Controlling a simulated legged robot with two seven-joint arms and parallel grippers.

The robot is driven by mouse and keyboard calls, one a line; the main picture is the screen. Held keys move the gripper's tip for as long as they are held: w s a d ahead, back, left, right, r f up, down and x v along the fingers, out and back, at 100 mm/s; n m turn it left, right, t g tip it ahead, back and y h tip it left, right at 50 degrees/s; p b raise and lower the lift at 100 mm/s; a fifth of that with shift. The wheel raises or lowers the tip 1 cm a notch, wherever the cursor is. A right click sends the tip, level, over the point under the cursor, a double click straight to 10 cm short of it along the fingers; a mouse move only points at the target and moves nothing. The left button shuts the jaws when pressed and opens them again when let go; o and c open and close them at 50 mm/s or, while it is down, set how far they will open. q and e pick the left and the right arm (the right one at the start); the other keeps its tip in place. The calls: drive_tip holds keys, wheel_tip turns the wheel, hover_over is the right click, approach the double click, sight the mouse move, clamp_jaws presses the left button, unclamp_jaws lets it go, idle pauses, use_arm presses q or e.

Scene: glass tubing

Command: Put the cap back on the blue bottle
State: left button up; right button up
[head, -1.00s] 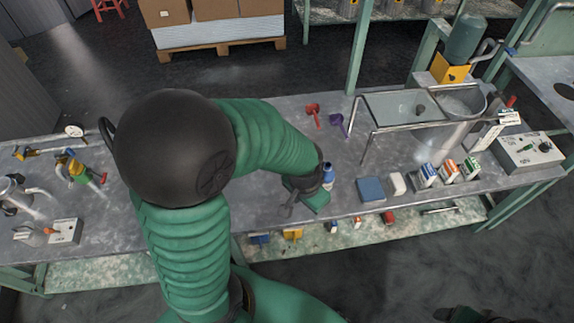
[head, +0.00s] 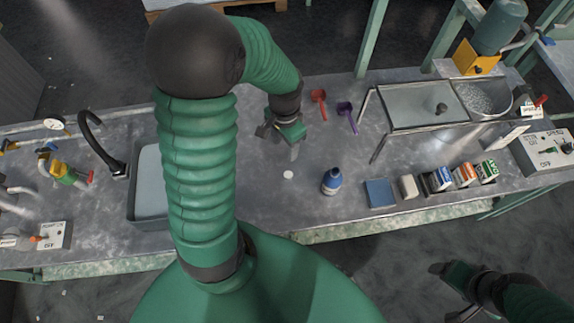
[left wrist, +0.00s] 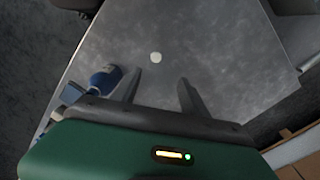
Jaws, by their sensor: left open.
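The blue bottle (head: 332,181) stands upright on the grey metal bench, with a pale top; it also shows in the left wrist view (left wrist: 105,78). A small white disc, which looks like the cap (head: 288,175), lies on the bench to the left of the bottle; it also shows in the left wrist view (left wrist: 156,58). My left gripper (head: 281,148) is open and empty above the bench, behind the disc. In the left wrist view its two fingers (left wrist: 158,85) are spread, with the disc beyond them. My right gripper (head: 447,292) is off the bench at the lower right; its jaw state is unclear.
A blue block (head: 380,194), a white block (head: 408,186) and small cartons (head: 440,179) stand right of the bottle. Red (head: 319,103) and purple (head: 346,115) scoops lie behind. A sink (head: 146,207) is at left. The bench around the disc is clear.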

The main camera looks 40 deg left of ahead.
use_arm(q)
drive_tip(key=d, duration=0.2)
drive_tip(key=b, duration=0.3)
hover_over(288, 175)
drive_tip(key=a, duration=0.1)
drive_tip(key=f, duration=1.1)
drive_tip(key=shift+s, duration=0.25)
drive_tip(key=shift+d+f, duration=0.15)
drive_tip(key=shift+d, duration=0.05)
drive_tip(key=shift+w+d, duration=0.1)
drive_tip(key=shift+d, duration=0.25)
drive_tip(key=shift+a, duration=0.2)
drive_tip(key=f, duration=0.5)
drive_tip(key=shift+w+f+b, duration=0.1)
drive_tip(key=shift+w+b, duration=0.1)
drive_tip(key=shift+b, duration=0.2)
drive_tip(key=shift+d+f, duration=0.1)
drive_tip(key=shift+d, duration=0.1)
use_arm(e)
drive_tip(key=f, duration=0.1)
drive_tip(key=d+f, duration=0.1)
drive_tip(key=f, duration=0.2)
drive_tip(key=shift+s+d, duration=0.2)
drive_tip(key=shift+d, duration=0.1)
